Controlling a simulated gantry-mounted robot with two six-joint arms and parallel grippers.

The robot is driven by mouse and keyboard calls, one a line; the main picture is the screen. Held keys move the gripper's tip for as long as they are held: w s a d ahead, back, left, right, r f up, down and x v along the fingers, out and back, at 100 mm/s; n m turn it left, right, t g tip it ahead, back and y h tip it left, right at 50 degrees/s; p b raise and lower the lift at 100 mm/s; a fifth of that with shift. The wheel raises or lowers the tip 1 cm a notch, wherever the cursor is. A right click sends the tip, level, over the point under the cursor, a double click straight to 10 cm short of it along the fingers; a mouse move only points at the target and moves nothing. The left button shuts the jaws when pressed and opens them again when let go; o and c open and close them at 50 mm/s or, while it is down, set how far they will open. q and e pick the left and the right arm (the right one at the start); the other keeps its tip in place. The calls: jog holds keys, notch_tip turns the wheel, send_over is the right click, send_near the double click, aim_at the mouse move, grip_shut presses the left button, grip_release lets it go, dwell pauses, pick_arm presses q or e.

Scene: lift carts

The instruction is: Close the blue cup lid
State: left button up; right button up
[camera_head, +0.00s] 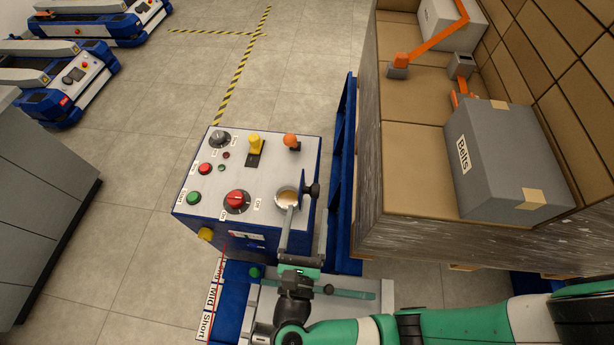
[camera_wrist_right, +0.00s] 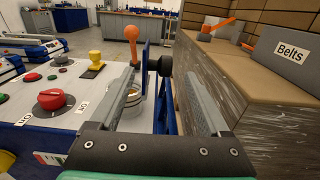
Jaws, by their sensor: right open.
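The control panel (camera_head: 262,160) of a blue cart has a round metal cup opening (camera_head: 286,198) at its right edge, with a tan inside. In the right wrist view, the blue lid (camera_wrist_right: 150,75) stands upright beside the cup opening (camera_wrist_right: 133,95), so the cup is uncovered. A black round knob (camera_wrist_right: 165,65) sticks out from the lid's right side; it also shows in the head view (camera_head: 312,190). My right gripper (camera_head: 306,218) is open and empty at the panel's near right edge. Its fingers (camera_wrist_right: 155,54) lie either side of the lid in the wrist picture; contact is unclear.
The panel carries a red knob (camera_head: 237,201), a yellow switch (camera_head: 255,145) and an orange-topped lever (camera_head: 291,140). A pallet stack with a grey "Belts" box (camera_head: 505,160) stands close on the right. Open floor (camera_head: 130,180) lies left of the panel.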

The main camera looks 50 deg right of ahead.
aim_at(310, 191)
jog(key=x, duration=1)
jog(key=shift+d, duration=0.25)
jog(key=shift+w+r, duration=0.1)
jog(key=shift+w, duration=0.05)
grip_shut()
